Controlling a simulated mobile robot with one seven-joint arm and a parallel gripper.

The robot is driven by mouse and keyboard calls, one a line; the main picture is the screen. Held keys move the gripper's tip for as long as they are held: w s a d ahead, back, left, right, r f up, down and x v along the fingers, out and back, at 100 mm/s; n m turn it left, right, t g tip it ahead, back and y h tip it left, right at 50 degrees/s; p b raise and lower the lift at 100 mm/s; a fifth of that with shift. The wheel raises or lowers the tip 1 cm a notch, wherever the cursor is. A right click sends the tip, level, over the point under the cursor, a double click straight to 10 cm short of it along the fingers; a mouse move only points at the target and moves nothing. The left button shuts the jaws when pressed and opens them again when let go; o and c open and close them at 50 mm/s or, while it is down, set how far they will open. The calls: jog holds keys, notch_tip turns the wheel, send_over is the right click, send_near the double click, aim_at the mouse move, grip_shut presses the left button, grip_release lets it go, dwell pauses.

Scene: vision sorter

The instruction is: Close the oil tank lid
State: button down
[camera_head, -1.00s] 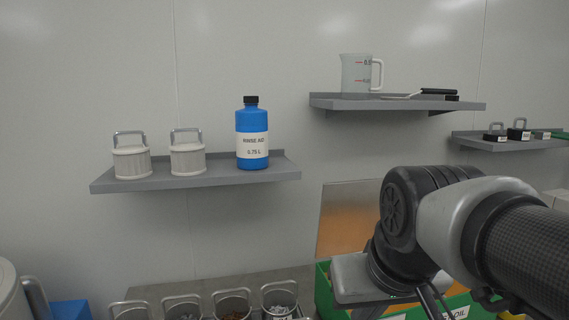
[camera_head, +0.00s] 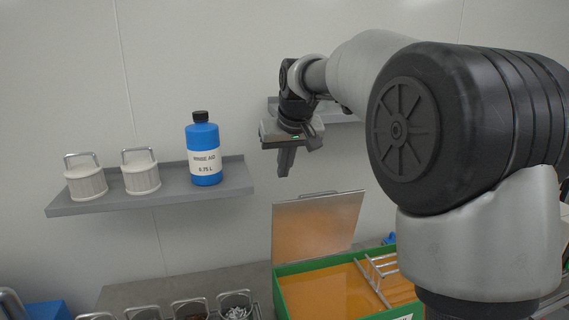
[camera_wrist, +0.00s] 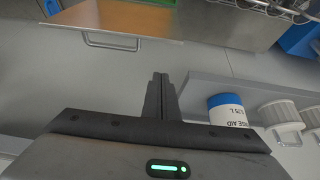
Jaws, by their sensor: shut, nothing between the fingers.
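The oil tank (camera_head: 281,268) is a green box with orange oil inside, at the lower middle of the head view. Its flat metal lid (camera_head: 318,228) stands open, raised at the tank's back edge, with a bar handle on its top edge. In the wrist view the lid (camera_wrist: 125,18) shows at the top with its handle (camera_wrist: 110,42). My gripper (camera_head: 285,172) is shut and empty, pointing down, above the lid and apart from it. Its closed fingers (camera_wrist: 160,80) show in the middle of the wrist view. My arm hides the tank's right side.
A wall shelf (camera_head: 150,200) on the left bears a blue rinse aid bottle (camera_head: 204,155) and two white lidded baskets. Another shelf (camera_head: 335,116) is behind my gripper. A metal rack (camera_head: 378,268) sits in the tank's right part. Several small baskets stand left of the tank.

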aim_at(286, 202)
jog(key=f, duration=0.5)
jog(key=shift+s+d+f, duration=0.1)
jog(key=shift+s+f, duration=0.1)
jog(key=shift+f, duration=0.15)
jog(key=shift+s+f, duration=0.2)
jog(key=shift+s, duration=0.05)
